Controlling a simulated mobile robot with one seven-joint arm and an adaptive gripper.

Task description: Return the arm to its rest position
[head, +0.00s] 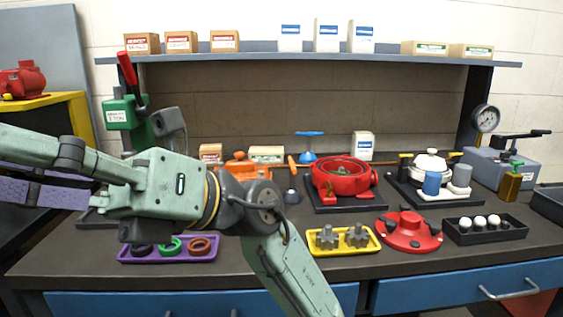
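My arm (165,192), pale green with dark grey joints, crosses the left and lower middle of the head view. The arm hides part of the bench's left side, including part of a purple tray (168,260) with black, green and brown rings.
The dark bench top (345,268) holds a yellow tray (340,252) with grey gears, a red flanged part (408,231), a red pump housing (343,179), a black tray (484,239) with white balls and a green press (120,113). A shelf (380,61) with boxes hangs behind.

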